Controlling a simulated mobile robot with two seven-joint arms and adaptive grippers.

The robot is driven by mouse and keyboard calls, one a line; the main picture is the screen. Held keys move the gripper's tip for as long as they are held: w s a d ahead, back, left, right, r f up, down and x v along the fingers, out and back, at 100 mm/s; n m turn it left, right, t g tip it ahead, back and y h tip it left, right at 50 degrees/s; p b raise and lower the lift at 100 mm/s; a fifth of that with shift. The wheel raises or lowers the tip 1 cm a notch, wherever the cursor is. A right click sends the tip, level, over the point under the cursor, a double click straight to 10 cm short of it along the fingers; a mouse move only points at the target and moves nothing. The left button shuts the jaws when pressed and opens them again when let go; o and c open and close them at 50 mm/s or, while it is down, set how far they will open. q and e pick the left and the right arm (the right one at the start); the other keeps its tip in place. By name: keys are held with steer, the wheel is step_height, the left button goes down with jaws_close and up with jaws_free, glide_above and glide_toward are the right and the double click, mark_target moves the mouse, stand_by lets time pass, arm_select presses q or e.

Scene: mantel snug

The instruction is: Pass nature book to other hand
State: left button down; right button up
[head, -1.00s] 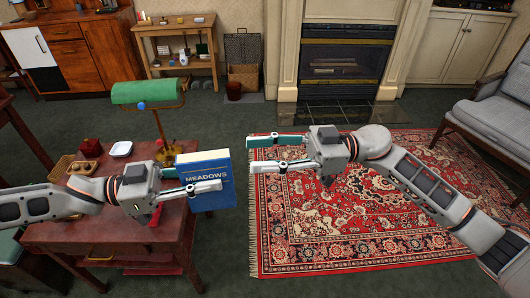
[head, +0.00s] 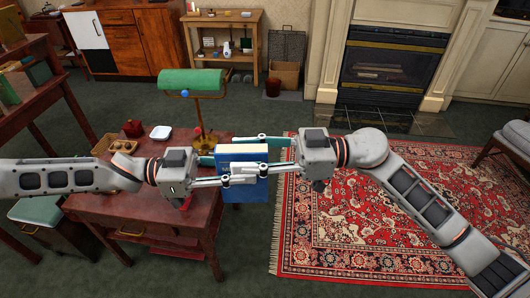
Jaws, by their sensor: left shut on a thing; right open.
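The nature book (head: 245,192) has a blue cover with pale page edges on top, and it stands upright in the air over the right side of the red desk. My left gripper (head: 236,171) is shut on it, coming in from the left. My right gripper (head: 243,156) comes in from the right and is open. Its two fingers reach along the far and near sides of the book; whether they touch it I cannot tell. The fingers of both grippers overlap in front of the book and hide part of its cover, and the title does not show.
The red desk (head: 150,222) stands below my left arm. On it are a green-shaded lamp (head: 192,82) close behind the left gripper, a small white dish (head: 160,132) and a dark red box (head: 133,128). The patterned rug (head: 390,215) at right is clear.

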steer(key=shift+a, duration=0.35)
steer(key=shift+c, duration=0.3)
jaws_close()
arm_select(q)
steer(key=c, duration=1.7)
jaws_free()
